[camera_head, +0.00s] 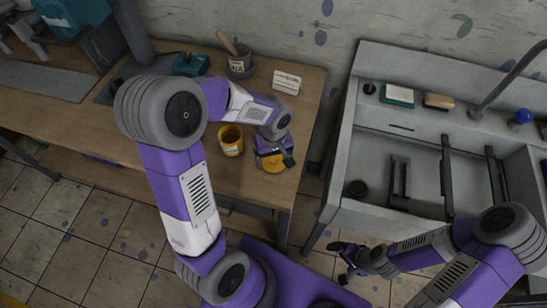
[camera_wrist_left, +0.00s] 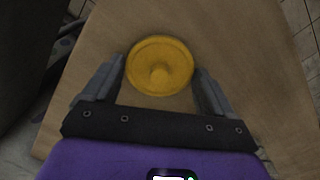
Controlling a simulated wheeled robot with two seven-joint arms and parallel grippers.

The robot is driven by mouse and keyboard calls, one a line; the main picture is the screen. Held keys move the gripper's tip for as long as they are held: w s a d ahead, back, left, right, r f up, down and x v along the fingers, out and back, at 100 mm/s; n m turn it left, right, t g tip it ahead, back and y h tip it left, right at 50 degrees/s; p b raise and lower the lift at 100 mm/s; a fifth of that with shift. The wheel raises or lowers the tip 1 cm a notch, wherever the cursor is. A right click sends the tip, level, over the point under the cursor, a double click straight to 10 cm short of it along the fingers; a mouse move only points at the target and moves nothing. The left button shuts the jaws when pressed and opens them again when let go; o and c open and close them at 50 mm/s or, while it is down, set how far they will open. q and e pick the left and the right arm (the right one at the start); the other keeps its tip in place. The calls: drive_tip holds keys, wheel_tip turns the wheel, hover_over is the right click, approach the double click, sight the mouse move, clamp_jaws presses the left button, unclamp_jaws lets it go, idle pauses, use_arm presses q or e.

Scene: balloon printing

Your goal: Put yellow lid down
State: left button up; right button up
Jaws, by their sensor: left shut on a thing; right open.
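The yellow lid (camera_wrist_left: 160,66) is round with a central knob and sits between the two fingers of my left gripper (camera_wrist_left: 157,82). In the head view the lid (camera_head: 272,164) shows below my left gripper (camera_head: 274,153), over the right end of the wooden table; I cannot tell whether it touches the tabletop. A yellow open jar (camera_head: 231,141) stands upright on the table to the left of the lid. My right gripper (camera_head: 345,262) is open and empty, low in front of the sink unit.
The wooden table (camera_head: 300,110) also holds a grey pot with a brush (camera_head: 240,66), a teal object (camera_head: 190,65) and a white labelled block (camera_head: 287,82). The sink unit (camera_head: 400,150) stands to the right. The table's right end is mostly clear.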

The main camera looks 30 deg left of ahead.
sight(273, 160)
use_arm(q)
drive_tip(key=shift+f, duration=0.15)
drive_tip(key=o, duration=0.8)
drive_tip(key=shift+r, duration=0.2)
wheel_tip(273, 160, up, 12)
drive_tip(key=p, duration=0.3)
drive_tip(key=shift+r, duration=0.1)
